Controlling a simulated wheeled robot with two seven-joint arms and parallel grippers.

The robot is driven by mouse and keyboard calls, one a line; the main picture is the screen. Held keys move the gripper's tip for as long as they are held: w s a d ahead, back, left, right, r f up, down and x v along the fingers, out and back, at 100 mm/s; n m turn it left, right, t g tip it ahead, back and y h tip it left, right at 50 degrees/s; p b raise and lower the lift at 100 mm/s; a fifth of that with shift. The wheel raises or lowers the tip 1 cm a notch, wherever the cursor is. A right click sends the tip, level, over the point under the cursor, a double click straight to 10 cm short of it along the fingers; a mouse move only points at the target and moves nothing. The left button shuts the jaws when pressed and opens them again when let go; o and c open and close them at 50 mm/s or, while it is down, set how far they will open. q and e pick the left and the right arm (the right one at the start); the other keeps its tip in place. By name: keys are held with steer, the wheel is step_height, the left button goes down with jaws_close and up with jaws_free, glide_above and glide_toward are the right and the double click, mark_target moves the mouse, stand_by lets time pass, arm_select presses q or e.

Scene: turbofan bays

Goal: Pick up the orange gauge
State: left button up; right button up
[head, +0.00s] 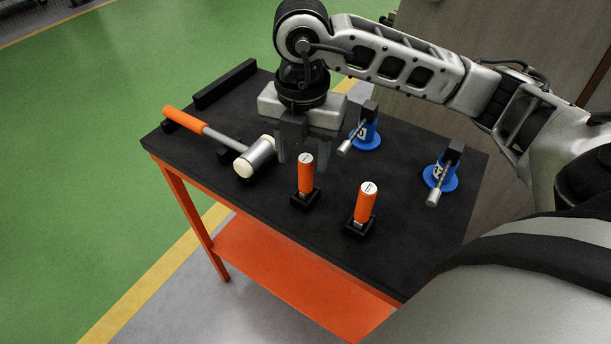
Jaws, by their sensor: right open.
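Two orange cylinders with white tops stand upright in small black holders on the black tabletop. The left orange gauge (306,175) is nearer my right gripper, and the right orange gauge (365,206) stands to its right and closer to me. The picture does not tell which one the task means. My right gripper (303,150) is open and points down just behind the left orange gauge. Its fingers appear empty, and I cannot tell whether one touches the gauge. My left gripper is out of view.
A mallet (262,153) with an orange handle lies on the left of the black-topped table (260,215). Two blue-based tools, one behind (367,135) and one at right (441,178), stand on the right side. A black bar (225,84) lies along the back left.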

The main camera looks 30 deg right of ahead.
mark_target(306, 181)
steer(key=f, duration=0.4)
steer(key=shift+s+d, duration=0.1)
steer(key=shift+d, duration=0.15)
jaws_close()
steer(key=shift+r, duration=0.1)
